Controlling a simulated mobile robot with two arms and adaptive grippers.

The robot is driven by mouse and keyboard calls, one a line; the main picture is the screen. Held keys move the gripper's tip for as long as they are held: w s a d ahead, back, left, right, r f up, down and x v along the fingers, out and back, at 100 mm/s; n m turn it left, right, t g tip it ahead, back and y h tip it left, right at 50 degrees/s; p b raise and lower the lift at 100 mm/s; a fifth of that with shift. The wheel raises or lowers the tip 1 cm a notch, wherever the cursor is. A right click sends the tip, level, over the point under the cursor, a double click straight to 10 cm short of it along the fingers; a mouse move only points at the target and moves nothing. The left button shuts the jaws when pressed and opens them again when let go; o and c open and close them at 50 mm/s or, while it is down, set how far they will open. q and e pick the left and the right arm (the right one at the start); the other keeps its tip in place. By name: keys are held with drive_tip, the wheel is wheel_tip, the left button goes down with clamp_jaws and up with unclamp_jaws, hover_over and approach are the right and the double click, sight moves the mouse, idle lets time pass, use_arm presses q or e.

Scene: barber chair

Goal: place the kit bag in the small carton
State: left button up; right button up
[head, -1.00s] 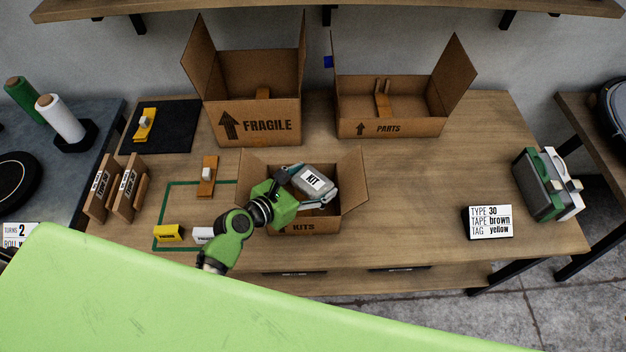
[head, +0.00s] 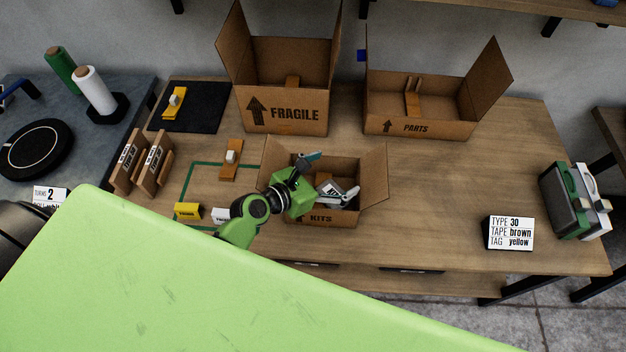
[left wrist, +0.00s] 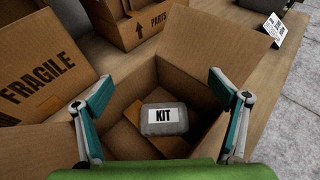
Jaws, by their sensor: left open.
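The small carton marked KITS (head: 346,219) stands open on the table, flaps spread. The grey kit bag (left wrist: 165,118), with a white KIT label, lies inside it on the carton floor in the left wrist view. In the head view the bag (head: 328,188) is partly hidden by the carton front and my gripper. My left gripper (head: 334,174) is open and empty over the carton mouth. In the left wrist view its fingers (left wrist: 160,80) are spread wide, apart from the bag. My right gripper is not in view.
The FRAGILE carton (head: 287,115) and PARTS carton (head: 416,129) stand behind. A sign (head: 510,233) and a green-grey case (head: 573,203) are at the right. Yellow (head: 187,211) and white blocks lie left of the small carton.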

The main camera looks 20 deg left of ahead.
use_arm(q)
drive_tip(key=v, duration=1.1)
drive_tip(key=shift+s+b, duration=0.15)
drive_tip(key=shift+b, duration=0.3)
drive_tip(key=shift+s+f, duration=0.1)
drive_tip(key=shift+f, duration=0.05)
